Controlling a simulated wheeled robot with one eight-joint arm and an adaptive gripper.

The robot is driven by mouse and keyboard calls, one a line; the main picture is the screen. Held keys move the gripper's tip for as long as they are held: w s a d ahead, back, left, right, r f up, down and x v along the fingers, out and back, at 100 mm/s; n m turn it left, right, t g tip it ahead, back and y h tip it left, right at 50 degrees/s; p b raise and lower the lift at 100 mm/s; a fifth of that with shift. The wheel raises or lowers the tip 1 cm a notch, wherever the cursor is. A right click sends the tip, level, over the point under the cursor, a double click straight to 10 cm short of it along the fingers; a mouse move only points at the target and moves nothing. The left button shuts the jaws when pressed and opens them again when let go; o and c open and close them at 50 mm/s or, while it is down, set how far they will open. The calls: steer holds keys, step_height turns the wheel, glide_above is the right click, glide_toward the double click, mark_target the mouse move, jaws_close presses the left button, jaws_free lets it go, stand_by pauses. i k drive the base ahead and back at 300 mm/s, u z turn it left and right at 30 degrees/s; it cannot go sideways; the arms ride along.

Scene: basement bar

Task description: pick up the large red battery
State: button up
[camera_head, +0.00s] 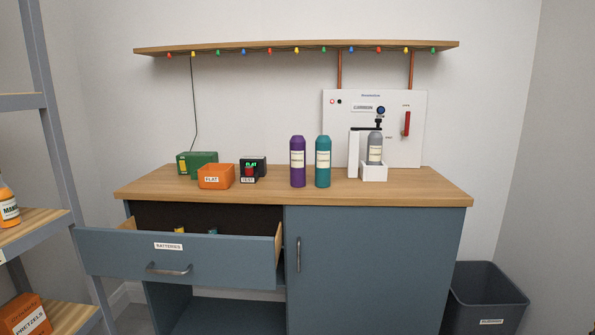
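A red item (249,172), small in the picture, sits at a black box (261,165) with a "TEST" label and a lit green display; it may be the large red battery, but I cannot tell surely. The drawer labelled "BATTERIES" (210,258) is pulled open. Inside it the tops of a yellow item (179,230) and a blue item (213,231) show; the front panel hides the rest. My gripper is not in view.
On the counter (400,186) stand an orange "FLAT" box (215,176), a green box (204,159), a purple bottle (298,165), a teal bottle (323,165) and a white carbonation panel (398,145) with a grey cylinder. A dark bin (490,300) stands right, shelves (40,222) left.

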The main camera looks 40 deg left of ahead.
mark_target(249, 169)
steer(key=z, duration=0.8)
steer(key=k, duration=1.2)
steer(key=u, duration=2.1)
steer(key=i, duration=1)
